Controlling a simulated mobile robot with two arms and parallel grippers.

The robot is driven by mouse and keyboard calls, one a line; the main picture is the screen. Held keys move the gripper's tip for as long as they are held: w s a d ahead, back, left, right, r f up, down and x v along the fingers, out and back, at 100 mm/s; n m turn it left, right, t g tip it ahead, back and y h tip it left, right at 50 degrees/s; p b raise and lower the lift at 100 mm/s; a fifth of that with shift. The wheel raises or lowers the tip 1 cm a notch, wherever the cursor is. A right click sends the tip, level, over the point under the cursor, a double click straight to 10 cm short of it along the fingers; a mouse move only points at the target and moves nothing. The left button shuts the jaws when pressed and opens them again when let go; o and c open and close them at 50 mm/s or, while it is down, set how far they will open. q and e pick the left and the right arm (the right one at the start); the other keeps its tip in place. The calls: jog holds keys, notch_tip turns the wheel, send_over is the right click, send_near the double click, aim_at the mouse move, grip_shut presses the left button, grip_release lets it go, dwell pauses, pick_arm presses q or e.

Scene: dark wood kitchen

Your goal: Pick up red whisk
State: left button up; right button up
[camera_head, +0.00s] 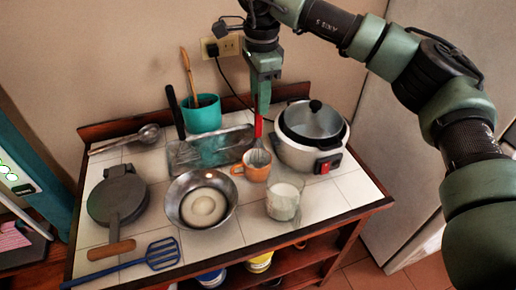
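The red whisk (258,128) stands nearly upright with its wire head down at the orange cup (254,172); I cannot tell how deep in the cup it sits. My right gripper (262,108) points straight down from above, with its fingertips at the upper end of the visible red handle. The fingers hide the top of the handle. They are seen edge-on, so I cannot tell whether they are closed on it. My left gripper is not in view.
A rice cooker (300,153) stands close right of the cup, a glass (283,203) in front. A metal bowl (174,199), glass dish (185,157) and teal pot (203,117) stand left. A blue spatula (162,254) and black pan (117,197) lie farther left on the tiled counter (343,190).

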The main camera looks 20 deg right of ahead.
jog(key=p, duration=0.2)
send_over(259, 138)
notch_tip(259, 138, down, 5)
jog(key=shift+d+r, duration=0.15)
jog(key=shift+f, duration=0.35)
grip_shut()
jog(key=shift+w, duration=0.1)
